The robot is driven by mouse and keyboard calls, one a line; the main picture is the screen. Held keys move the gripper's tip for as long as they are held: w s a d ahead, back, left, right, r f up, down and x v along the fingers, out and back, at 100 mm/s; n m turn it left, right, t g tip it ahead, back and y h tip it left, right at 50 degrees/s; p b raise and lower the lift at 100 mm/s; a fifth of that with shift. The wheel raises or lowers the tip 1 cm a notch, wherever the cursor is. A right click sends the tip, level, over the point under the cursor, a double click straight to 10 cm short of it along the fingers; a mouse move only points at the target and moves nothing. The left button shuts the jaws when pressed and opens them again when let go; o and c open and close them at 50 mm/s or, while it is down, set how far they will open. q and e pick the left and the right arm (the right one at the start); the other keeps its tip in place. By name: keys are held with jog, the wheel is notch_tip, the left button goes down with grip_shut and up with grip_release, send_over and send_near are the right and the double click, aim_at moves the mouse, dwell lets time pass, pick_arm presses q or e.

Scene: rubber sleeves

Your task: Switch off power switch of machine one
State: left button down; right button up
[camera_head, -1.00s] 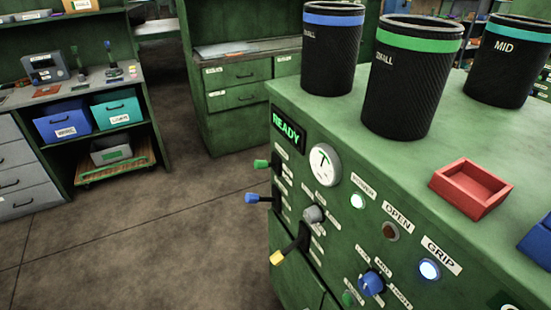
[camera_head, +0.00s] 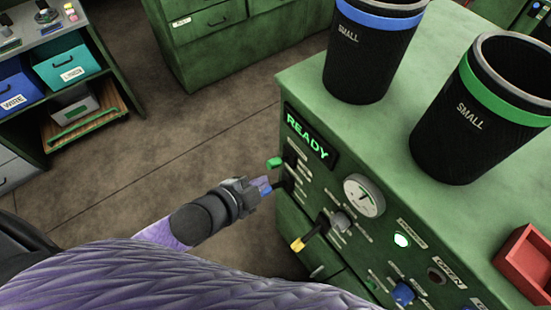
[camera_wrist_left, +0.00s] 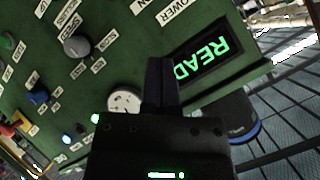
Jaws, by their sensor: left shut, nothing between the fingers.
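The green machine (camera_head: 330,205) shows a lit READY display (camera_head: 307,136) in the head view. In the left wrist view, the shut fingers (camera_wrist_left: 161,70) point at the panel beside the display (camera_wrist_left: 201,60), near a POWER label (camera_wrist_left: 178,10). The levers are not clear there. My right gripper is out of view.
Black cups with blue (camera_head: 369,55) and green (camera_head: 497,110) bands and a red tray (camera_head: 530,268) stand on top. Open floor lies left of the machine.

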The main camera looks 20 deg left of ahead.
aim_at(276, 166)
pick_arm(q)
jog(key=shift+w+d+f+b, duration=0.15)
jog(key=shift+w+f+b, duration=0.5)
jog(key=shift+w+f, duration=0.75)
jog(key=shift+w+d+f+b, duration=0.2)
jog(key=shift+w+f+b, duration=0.45)
jog(key=shift+w+f, duration=0.7)
jog(key=shift+w+d+f+b, duration=0.15)
jog(key=shift+w+f+b, duration=0.7)
jog(key=shift+w, duration=0.85)
jog(key=shift+s+a+f+b, duration=0.2)
jog(key=shift+f+b, duration=0.2)
jog(key=shift+f, duration=0.15)
